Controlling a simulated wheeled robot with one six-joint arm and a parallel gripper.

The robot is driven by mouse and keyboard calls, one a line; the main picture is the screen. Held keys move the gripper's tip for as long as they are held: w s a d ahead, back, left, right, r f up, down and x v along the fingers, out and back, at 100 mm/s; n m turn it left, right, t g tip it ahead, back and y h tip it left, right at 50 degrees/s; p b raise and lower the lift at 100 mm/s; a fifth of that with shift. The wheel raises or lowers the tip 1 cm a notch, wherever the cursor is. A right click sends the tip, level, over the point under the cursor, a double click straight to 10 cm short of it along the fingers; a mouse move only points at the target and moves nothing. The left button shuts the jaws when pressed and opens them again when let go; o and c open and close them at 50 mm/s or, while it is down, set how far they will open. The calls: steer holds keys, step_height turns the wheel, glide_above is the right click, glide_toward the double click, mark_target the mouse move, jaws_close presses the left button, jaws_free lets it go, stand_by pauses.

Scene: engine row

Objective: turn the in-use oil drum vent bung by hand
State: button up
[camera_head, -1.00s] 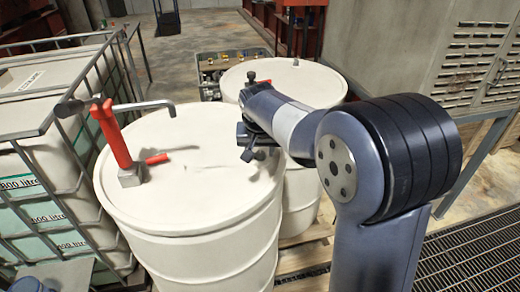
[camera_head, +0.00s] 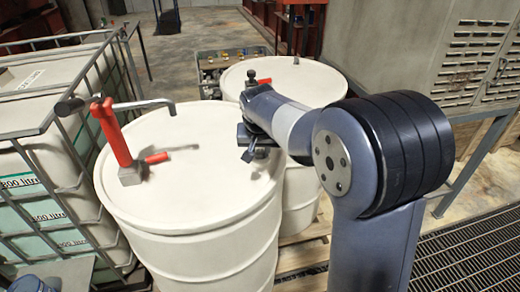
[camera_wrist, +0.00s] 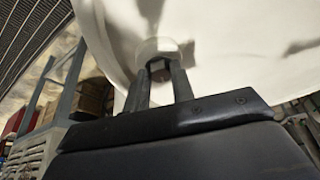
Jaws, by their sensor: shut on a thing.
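The in-use oil drum (camera_head: 200,200) is the cream drum in front, with a red hand pump (camera_head: 115,135) on the left of its lid. My gripper (camera_head: 262,150) is low over the right side of that lid, near the rim. In the wrist view, my gripper's two fingers (camera_wrist: 158,84) are shut on the vent bung (camera_wrist: 158,66), a small pale round cap with a darker middle on the drum lid (camera_wrist: 225,40). In the head view my arm and gripper hide the bung.
A second cream drum (camera_head: 310,85) stands close behind on the right, with a small fitting on its lid. A caged white tank (camera_head: 40,130) stands at the left. A grey louvred cabinet (camera_head: 440,60) is at the right. Open floor (camera_head: 200,35) lies behind.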

steer(key=shift+d, duration=0.1)
steer(key=shift+d+n+y, duration=0.1)
steer(key=shift+n+y, duration=0.6)
steer(key=shift+n, duration=0.9)
steer(key=o, duration=1)
steer(key=b+v, duration=0.1)
steer(key=v, duration=0.9)
steer(key=shift+r, duration=0.4)
